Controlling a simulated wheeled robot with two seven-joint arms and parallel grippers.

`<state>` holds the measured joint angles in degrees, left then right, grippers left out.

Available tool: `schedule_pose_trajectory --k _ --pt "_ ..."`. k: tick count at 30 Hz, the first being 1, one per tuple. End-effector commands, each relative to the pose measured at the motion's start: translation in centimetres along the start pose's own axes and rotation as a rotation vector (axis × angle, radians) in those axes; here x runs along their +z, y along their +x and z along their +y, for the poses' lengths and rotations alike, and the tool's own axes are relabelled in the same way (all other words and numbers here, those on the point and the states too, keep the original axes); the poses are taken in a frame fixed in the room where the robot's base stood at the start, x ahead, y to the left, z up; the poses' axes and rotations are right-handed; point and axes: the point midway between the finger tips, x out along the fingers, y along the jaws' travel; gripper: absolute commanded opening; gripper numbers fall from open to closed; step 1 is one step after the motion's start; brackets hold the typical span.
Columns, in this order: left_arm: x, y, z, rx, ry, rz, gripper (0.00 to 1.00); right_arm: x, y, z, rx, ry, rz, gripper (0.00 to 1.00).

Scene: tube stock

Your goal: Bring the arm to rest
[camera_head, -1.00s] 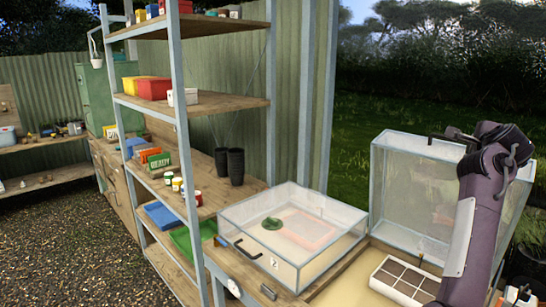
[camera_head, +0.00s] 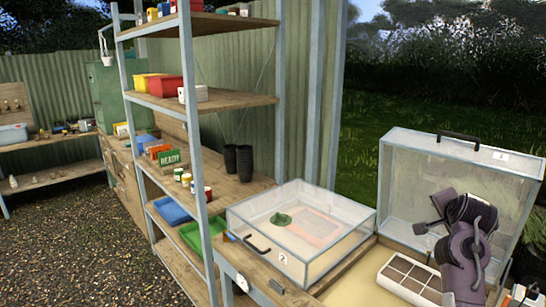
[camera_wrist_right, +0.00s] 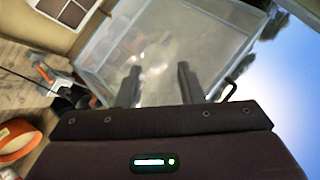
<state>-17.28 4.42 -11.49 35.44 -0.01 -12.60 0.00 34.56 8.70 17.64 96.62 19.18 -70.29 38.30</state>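My right arm (camera_head: 462,255) comes in at the lower right of the head view and is bent. Its gripper (camera_head: 428,212) is in front of the raised clear lid marked 1 (camera_head: 500,190). In the right wrist view its two dark fingers (camera_wrist_right: 158,82) stand apart with nothing between them, so it is open and empty. The clear panel (camera_wrist_right: 150,45) shows beyond the fingers; I cannot tell if they touch it. My left gripper is not in view.
A closed clear case marked 2 (camera_head: 290,262) stands left of the arm, with a green item (camera_head: 281,219) showing through it. A compartment tray (camera_head: 392,284) lies below the raised lid. Metal-framed shelving (camera_head: 188,130) stands further left. An orange ring (camera_wrist_right: 17,140) lies at left in the wrist view.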

Motion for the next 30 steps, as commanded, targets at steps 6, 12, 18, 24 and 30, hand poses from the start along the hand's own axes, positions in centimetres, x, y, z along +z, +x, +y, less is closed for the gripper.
schedule_pose_trajectory --k 6,12,18,24,30 --pt "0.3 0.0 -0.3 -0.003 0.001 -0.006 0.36 12.9 -3.0 9.3 0.093 -0.511 -0.194 0.34" --pt "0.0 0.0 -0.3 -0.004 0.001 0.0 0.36 22.9 -9.3 17.7 0.114 -0.925 -0.433 0.34" --pt "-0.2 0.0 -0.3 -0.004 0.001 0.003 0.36 27.8 -14.9 22.7 0.094 -1.157 -0.607 0.34" --pt "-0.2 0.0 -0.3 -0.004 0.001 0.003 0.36 30.5 -19.4 25.7 0.064 -1.296 -0.735 0.34" --pt "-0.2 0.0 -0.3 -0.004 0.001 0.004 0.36 32.2 -23.4 28.0 0.03 -1.4 -0.845 0.34"
